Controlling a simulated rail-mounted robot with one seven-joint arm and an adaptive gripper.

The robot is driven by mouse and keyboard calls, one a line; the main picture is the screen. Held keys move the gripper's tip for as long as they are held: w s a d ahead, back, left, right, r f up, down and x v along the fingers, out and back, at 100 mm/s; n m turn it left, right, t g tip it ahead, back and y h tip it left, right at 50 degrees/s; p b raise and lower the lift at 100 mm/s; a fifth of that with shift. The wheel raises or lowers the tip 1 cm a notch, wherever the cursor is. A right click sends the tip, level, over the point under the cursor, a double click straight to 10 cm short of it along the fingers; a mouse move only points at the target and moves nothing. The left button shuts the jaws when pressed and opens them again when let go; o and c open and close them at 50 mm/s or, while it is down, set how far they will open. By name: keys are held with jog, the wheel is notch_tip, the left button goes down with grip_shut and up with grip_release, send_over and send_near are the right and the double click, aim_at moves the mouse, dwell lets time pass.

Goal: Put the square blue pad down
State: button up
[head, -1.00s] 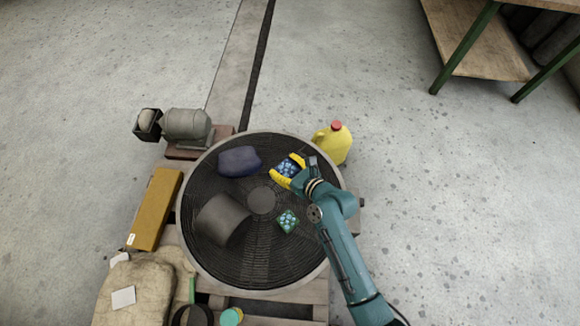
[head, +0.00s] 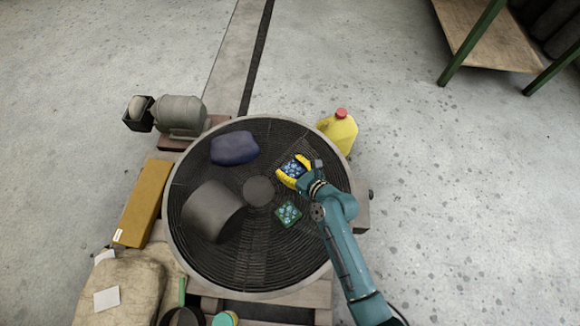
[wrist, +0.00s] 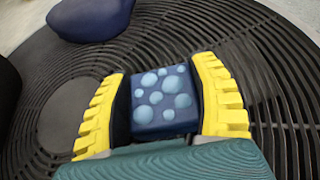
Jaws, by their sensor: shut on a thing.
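The square blue pad (head: 294,169) with pale round spots is between the yellow fingers of my gripper (head: 293,172), at the right part of a round black grille (head: 245,262). In the wrist view the blue pad (wrist: 162,98) sits squarely between both fingers (wrist: 163,104), which touch its left and right sides. The pad is over the grille; I cannot tell whether its underside touches it. Its near edge is hidden by my gripper.
A green spotted pad (head: 288,214), a dark blue lump (head: 235,148) and a dark grey roll (head: 213,211) lie on the grille. A yellow jug (head: 339,131) stands behind its right rim. Bare grille shows between these things.

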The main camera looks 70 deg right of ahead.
aim_at(291, 168)
jog(key=shift+f, duration=0.1)
jog(key=o, duration=1.2)
jog(key=shift+r, duration=0.25)
jog(key=p+v, duration=0.2)
jog(key=v, duration=0.1)
jog(key=shift+s+a+r+p, duration=0.2)
jog(key=shift+s+p, duration=0.1)
jog(key=shift+p, duration=0.1)
jog(key=shift+s+a+f, duration=0.1)
jog(key=shift+s+a, duration=0.05)
jog(key=shift+s, duration=0.05)
jog(key=shift+w, duration=0.15)
